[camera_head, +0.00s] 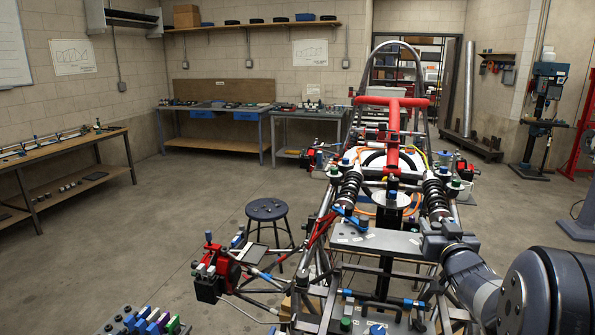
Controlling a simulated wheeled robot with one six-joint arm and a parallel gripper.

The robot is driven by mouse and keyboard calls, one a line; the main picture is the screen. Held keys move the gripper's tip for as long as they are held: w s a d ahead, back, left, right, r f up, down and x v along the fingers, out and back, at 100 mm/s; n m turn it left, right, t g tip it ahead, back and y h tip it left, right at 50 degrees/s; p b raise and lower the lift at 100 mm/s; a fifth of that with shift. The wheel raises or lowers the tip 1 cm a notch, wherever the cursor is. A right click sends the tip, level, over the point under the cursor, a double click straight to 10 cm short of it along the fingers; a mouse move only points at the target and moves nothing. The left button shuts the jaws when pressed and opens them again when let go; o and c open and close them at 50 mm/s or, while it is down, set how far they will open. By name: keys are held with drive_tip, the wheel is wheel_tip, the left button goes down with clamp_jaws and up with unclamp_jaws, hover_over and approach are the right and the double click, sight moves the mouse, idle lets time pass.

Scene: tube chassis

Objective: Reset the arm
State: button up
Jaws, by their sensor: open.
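My arm reaches in from the lower right, with a large round grey joint close to the camera. Its far end, my gripper (442,240), is beside the right end of a light grey plate on the tube chassis (318,220). The gripper is open, with nothing seen held in it. Its fingers are small and hard to tell from the chassis parts behind. I cannot tell whether it touches the plate. My arm hides the chassis's lower right part.
A black stool (268,211) stands left of the chassis. Several coloured blocks (150,322) sit at the bottom left. A long workbench (62,165) lines the left wall, with a blue-legged bench (212,112) at the back. A drill press (545,100) stands far right.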

drive_tip(key=shift+f+b, duration=0.55)
drive_tip(key=shift+f, duration=0.4)
